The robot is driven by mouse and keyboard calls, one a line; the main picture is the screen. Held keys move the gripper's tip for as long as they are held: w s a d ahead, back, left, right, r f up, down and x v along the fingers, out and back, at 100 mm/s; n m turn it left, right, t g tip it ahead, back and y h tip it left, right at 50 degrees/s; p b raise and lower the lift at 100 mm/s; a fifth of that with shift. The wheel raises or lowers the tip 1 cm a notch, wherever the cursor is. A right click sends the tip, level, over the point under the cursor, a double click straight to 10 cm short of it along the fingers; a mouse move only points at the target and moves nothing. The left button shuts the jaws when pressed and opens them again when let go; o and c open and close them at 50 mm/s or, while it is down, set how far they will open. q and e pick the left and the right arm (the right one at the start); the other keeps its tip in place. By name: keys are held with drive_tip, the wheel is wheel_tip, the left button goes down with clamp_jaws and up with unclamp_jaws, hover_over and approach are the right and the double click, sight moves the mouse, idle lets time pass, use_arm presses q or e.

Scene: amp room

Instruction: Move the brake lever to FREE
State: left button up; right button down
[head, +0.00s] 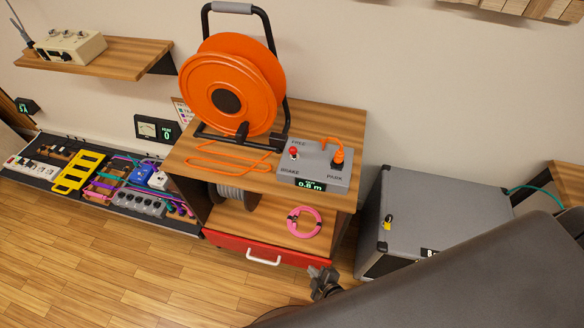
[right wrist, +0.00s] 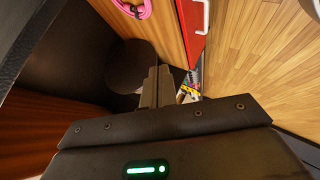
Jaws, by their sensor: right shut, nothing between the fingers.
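The grey control box (head: 325,166) stands on the front right of the wooden cart top, with the labels FREE, BRAKE and PARK and a display of 0.8 m. A small lever with a red knob (head: 293,152) is on its left side, just below FREE and above BRAKE; its exact setting is too small to tell. An orange reel (head: 205,80) stands behind. My right gripper (head: 322,278) is low in front of the cart, below and apart from the box. It is shut and empty, also in the right wrist view (right wrist: 154,85). My left gripper is out of view.
An orange plug and cord (head: 337,153) rise from the box's right side. A pink cable coil (head: 304,222) lies on the shelf above a red drawer (head: 270,248). A grey amp case (head: 430,215) stands close right of the cart. Wooden floor is clear at front left.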

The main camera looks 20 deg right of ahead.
drive_tip(key=w+a+r+n+t, duration=0.1)
drive_tip(key=w+r+n+t, duration=0.1)
drive_tip(key=r, duration=0.8)
drive_tip(key=w+r+n+t+h+b, duration=0.1)
drive_tip(key=w+r+n+t, duration=0.2)
drive_tip(key=r, duration=0.7)
drive_tip(key=w+a+r+n+t, duration=0.1)
drive_tip(key=w+r+t, duration=0.3)
drive_tip(key=r, duration=0.7)
drive_tip(key=shift+a+n+t+b, duration=0.35)
drive_tip(key=shift+n+t, duration=0.05)
drive_tip(key=shift+n, duration=0.3)
drive_tip(key=shift+w, duration=0.15)
drive_tip(key=p, duration=0.3)
approach(294, 153)
drive_tip(key=w+a, duration=0.4)
drive_tip(key=shift+w+a, duration=0.15)
drive_tip(key=shift+a, duration=0.2)
drive_tip(key=shift+w+d+r+p, duration=0.1)
drive_tip(key=shift+w+d+p, duration=0.2)
drive_tip(key=shift+w+d, duration=1.05)
drive_tip(key=shift+d, duration=0.05)
drive_tip(key=shift+r+p, duration=0.15)
drive_tip(key=shift+p, duration=0.25)
